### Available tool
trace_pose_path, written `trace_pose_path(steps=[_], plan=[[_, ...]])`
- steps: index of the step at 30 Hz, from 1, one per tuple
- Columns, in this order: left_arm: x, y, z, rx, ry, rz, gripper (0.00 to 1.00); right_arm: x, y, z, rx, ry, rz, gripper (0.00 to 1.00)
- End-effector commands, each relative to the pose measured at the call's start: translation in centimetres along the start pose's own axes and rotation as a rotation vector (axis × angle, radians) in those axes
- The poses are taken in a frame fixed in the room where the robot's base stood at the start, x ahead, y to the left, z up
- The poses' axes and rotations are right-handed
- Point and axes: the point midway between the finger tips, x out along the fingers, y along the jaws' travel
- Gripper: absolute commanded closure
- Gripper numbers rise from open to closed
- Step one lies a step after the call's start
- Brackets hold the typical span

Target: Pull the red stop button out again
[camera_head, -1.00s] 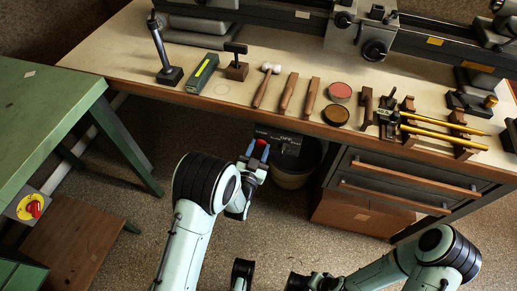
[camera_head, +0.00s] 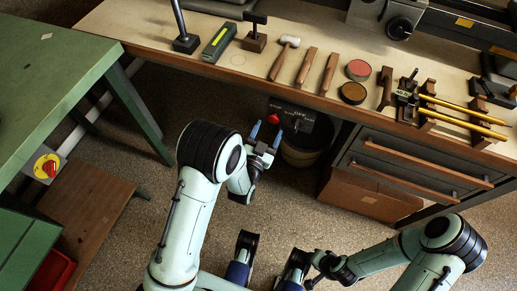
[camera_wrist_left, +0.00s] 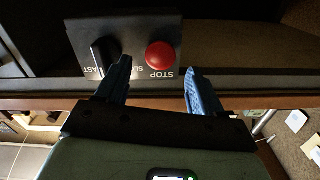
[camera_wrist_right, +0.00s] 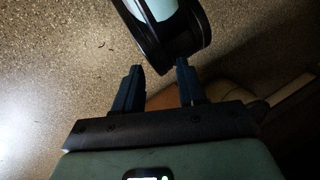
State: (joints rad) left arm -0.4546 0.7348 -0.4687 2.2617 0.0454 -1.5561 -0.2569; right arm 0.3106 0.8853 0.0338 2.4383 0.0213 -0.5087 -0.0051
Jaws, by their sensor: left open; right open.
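The red stop button (camera_head: 273,118) sits on a dark control panel (camera_head: 298,116) under the front edge of the workbench. In the left wrist view, the button (camera_wrist_left: 160,54) is a round red cap beside the word STOP, with a black lever knob (camera_wrist_left: 104,55) to its left. My left gripper (camera_head: 266,134) is open, its blue fingers pointing at the panel. In the left wrist view, the button appears between the fingertips, which look short of it; nothing is held. My right gripper (camera_wrist_right: 160,68) is open and empty low over the floor, with part of my arm ahead of it.
The wooden workbench (camera_head: 228,72) carries mallets, round tins and brass tubes in a fixture. A dark bin (camera_head: 303,150) stands below the panel, with drawers (camera_head: 415,165) to its right. A green table (camera_head: 60,75) is left, near a yellow plate with a red rotary knob (camera_head: 48,168).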

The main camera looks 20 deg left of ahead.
Motion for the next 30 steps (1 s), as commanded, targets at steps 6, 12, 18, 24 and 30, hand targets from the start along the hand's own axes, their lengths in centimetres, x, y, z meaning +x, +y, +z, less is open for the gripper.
trace_pose_path(steps=[6,12,18,24,30], plan=[[-5.4,0.0,0.1,-0.001,-0.007,0.001,0.33,-0.2,-0.1,0.3,-0.001,-0.009,-0.001,0.6],[-9.1,-0.1,-0.2,0.004,-0.006,0.001,0.33,-1.4,-0.5,1.4,-0.004,-0.039,-0.002,0.6],[-10.5,-0.1,-0.2,0.001,-0.003,0.001,0.33,-3.1,-1.1,4.0,-0.01,-0.117,-0.006,0.6],[-10.9,0.0,0.0,0.0,-0.001,0.0,0.33,-3.5,-1.2,4.9,-0.012,-0.142,-0.006,0.6],[-10.9,0.0,0.0,0.0,-0.001,0.0,0.33,-3.5,-1.2,4.9,-0.012,-0.143,-0.006,0.6]])
